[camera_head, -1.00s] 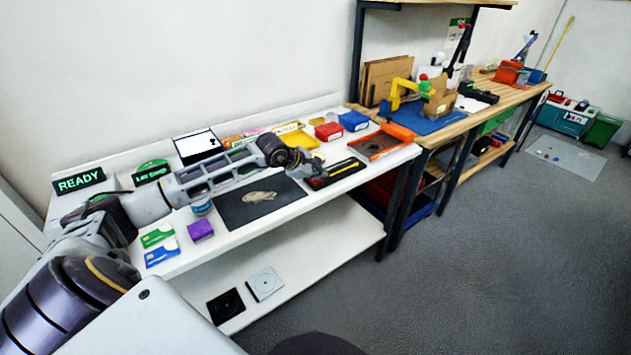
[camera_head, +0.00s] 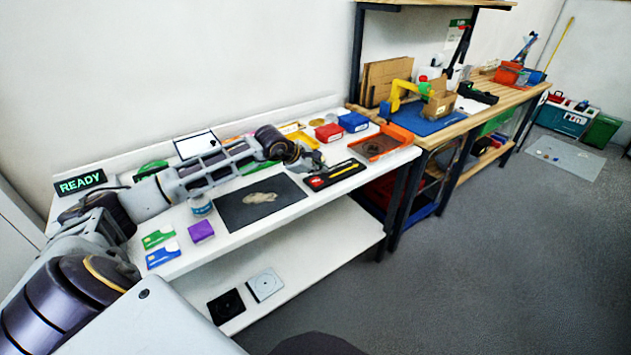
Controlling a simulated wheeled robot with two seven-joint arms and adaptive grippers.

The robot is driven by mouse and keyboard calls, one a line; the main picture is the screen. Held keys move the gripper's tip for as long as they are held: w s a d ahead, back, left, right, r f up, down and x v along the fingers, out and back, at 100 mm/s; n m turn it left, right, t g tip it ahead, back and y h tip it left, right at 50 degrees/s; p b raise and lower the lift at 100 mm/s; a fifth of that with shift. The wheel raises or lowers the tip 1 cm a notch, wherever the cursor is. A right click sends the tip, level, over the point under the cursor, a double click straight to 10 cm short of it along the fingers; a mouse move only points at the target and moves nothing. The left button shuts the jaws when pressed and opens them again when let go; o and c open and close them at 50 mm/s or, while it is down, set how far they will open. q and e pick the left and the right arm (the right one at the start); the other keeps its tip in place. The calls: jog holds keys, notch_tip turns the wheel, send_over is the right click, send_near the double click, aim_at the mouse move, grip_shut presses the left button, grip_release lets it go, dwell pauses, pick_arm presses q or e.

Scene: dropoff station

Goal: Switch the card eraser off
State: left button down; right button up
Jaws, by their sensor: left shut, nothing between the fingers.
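A long black device (camera_head: 346,169) with a red part and a small yellow mark lies at the right end of the white table. It may be the card eraser, but no label on it is readable. Its switch state is too small to tell. My left gripper (camera_head: 316,161) is shut and empty, just behind and above the device's left end. I cannot tell whether it touches the device. My right gripper is not in view.
A black mat (camera_head: 232,212) with a beige item lies left of the device. An orange tray (camera_head: 378,146) and red (camera_head: 329,132) and blue (camera_head: 353,121) boxes stand behind. Green (camera_head: 158,237) and blue cards (camera_head: 163,255) lie front left. A sign (camera_head: 80,182) reads READY.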

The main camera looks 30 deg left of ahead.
aim_at(318, 182)
pick_arm(q)
jog(key=shift+r+p, duration=0.7)
jog(key=shift+r, duration=1.25)
jog(key=shift+a, duration=0.1)
